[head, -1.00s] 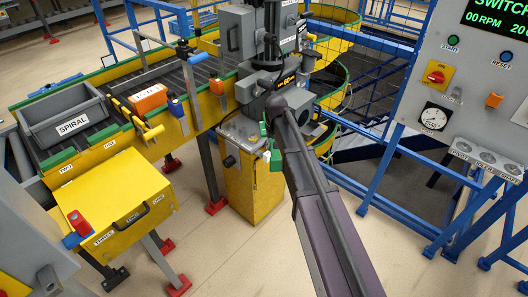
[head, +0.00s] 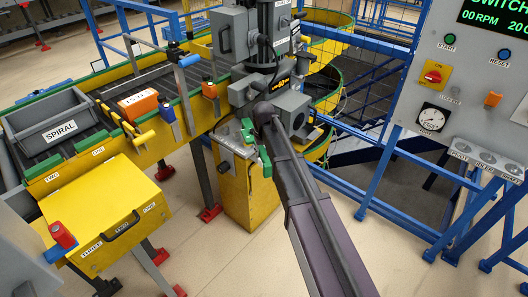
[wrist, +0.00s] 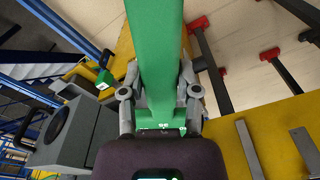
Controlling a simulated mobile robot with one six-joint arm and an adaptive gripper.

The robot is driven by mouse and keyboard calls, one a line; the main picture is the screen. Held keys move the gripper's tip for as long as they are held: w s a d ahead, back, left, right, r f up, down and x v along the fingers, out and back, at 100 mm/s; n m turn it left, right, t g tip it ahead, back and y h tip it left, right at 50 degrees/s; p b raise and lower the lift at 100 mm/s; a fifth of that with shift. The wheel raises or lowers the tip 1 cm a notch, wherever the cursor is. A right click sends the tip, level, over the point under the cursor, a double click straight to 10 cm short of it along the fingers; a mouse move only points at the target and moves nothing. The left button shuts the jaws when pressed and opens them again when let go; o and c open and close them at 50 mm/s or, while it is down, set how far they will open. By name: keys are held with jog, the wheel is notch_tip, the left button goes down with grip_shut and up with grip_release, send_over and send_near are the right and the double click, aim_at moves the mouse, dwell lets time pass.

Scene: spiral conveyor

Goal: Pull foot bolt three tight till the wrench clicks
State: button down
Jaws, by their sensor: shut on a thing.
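My gripper (head: 257,146) is at the grey mount on top of the yellow pedestal (head: 247,198), at the middle of the head view. In the wrist view my gripper (wrist: 158,100) is shut on a long green bar (wrist: 155,45), which runs away from the jaws. Whether this bar is the wrench's handle cannot be told. Green pieces also show by the gripper in the head view. The grey motor block (head: 294,110) stands just right of the gripper. Foot bolt three cannot be made out, and the wrench's head is hidden.
A grey crate marked SPIRAL (head: 57,137) and an orange block (head: 138,105) sit on the conveyor at left. A yellow lidded box (head: 105,205) stands in front. The switch panel (head: 465,75) and blue frame bound the right. The floor between is open.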

jog(key=shift+f+b, duration=1.8)
jog(key=shift+f, duration=0.15)
jog(key=shift+f+b, duration=1.4)
dwell(1.8)
jog(key=c, duration=0.9)
grip_release()
grip_shut()
jog(key=shift+a, duration=0.25)
